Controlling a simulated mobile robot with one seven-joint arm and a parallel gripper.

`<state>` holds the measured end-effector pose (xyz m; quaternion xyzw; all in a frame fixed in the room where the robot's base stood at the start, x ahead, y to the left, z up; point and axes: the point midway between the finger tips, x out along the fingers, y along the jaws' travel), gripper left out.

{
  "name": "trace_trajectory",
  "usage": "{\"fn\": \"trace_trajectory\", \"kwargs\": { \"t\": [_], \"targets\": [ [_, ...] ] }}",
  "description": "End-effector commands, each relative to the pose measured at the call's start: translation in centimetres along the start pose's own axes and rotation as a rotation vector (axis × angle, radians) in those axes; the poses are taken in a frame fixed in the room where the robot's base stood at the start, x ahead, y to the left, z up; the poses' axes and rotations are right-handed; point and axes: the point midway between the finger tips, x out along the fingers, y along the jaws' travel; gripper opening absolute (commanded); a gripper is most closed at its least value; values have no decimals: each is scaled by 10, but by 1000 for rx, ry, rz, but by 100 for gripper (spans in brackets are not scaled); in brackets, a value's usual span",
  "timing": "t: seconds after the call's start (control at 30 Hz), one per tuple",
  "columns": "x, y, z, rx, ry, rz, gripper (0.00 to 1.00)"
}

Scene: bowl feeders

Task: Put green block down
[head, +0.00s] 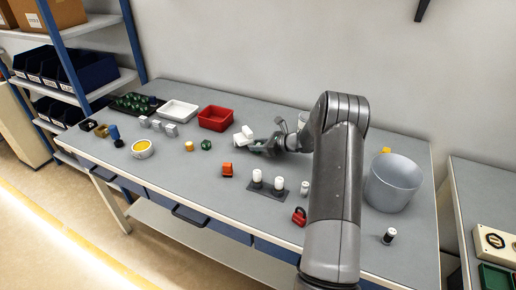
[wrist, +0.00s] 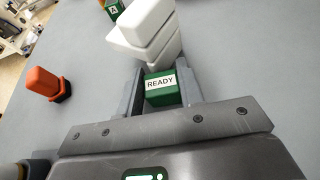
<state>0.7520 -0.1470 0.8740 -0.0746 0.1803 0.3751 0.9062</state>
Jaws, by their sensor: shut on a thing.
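The green block (wrist: 162,90), with a white READY label, sits between the two fingers of my gripper (wrist: 160,80) in the wrist view. The gripper is shut on it. In the head view my gripper (head: 262,146) is low over the middle of the grey table, and I cannot make out the block there. A white stepped object (wrist: 148,28) stands right beyond the fingertips and shows in the head view (head: 243,137) too. I cannot tell whether it touches the block or whether the block touches the table.
A red tray (head: 215,118) and a white tray (head: 178,112) stand at the back. An orange object (head: 227,170) and a black stand with two white cylinders (head: 266,190) are in front. A grey bucket (head: 392,185) stands at right. Another green object (head: 206,145) lies left.

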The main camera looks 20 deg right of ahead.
Motion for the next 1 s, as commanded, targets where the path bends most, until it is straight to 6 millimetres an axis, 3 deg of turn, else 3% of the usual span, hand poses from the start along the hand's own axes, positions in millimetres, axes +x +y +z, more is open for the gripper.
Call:
{"fn": "trace_trajectory", "kwargs": {
  "t": [0.27,0.7,0.87,1.0],
  "targets": [
    [-6,0,6,-2,0,-1,9],
    [-32,0,67,-4,-1,-1,9],
    [-66,-1,49,3,1,-4,9],
    [-103,-1,34,2,1,-5,9]
  ]
}}
